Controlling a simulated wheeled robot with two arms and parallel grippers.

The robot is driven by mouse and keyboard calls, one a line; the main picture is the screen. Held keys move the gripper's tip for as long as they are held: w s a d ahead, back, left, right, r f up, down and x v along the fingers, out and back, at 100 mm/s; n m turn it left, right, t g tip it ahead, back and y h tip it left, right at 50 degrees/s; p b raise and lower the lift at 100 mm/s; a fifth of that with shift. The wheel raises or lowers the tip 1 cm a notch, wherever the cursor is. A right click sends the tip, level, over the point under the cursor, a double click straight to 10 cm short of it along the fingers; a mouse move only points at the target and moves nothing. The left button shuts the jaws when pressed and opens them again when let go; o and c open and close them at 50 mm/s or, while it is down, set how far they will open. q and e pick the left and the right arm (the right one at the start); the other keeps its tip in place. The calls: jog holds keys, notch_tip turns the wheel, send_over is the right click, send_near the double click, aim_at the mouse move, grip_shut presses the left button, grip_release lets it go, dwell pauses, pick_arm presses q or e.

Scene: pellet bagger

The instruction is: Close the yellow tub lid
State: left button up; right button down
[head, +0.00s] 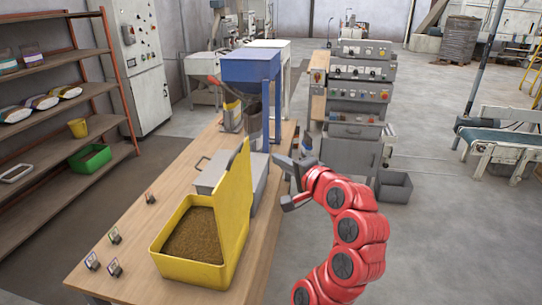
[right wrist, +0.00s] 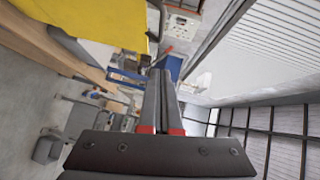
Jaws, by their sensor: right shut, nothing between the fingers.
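The yellow tub (head: 190,272) sits on the wooden table, full of brown pellets (head: 200,236). Its yellow lid (head: 236,200) stands open, raised upright along the tub's right side. The lid also shows at the top left of the right wrist view (right wrist: 105,18). My right gripper (head: 283,182) is to the right of the lid, past the table's right edge, apart from the lid. In the right wrist view its fingers (right wrist: 160,85) are together with nothing between them. My left gripper is not in view.
Behind the tub on the table (head: 150,215) are a grey box (head: 213,178) and a blue hopper (head: 250,70). Several small cards stand on the table's left part. A shelf (head: 50,150) is at the left.

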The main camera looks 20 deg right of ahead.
jog(key=p, duration=0.4)
send_near(241, 146)
jog(key=w+d, duration=0.2)
jog(key=w, duration=0.1)
jog(key=a, duration=0.1)
jog(key=w+a+p, duration=0.1)
jog(key=a, duration=0.1)
jog(key=shift+w+f+p, duration=0.35)
jog(key=shift+w, duration=0.05)
jog(key=shift+w+a+f, duration=0.15)
jog(key=shift+w+f, duration=0.05)
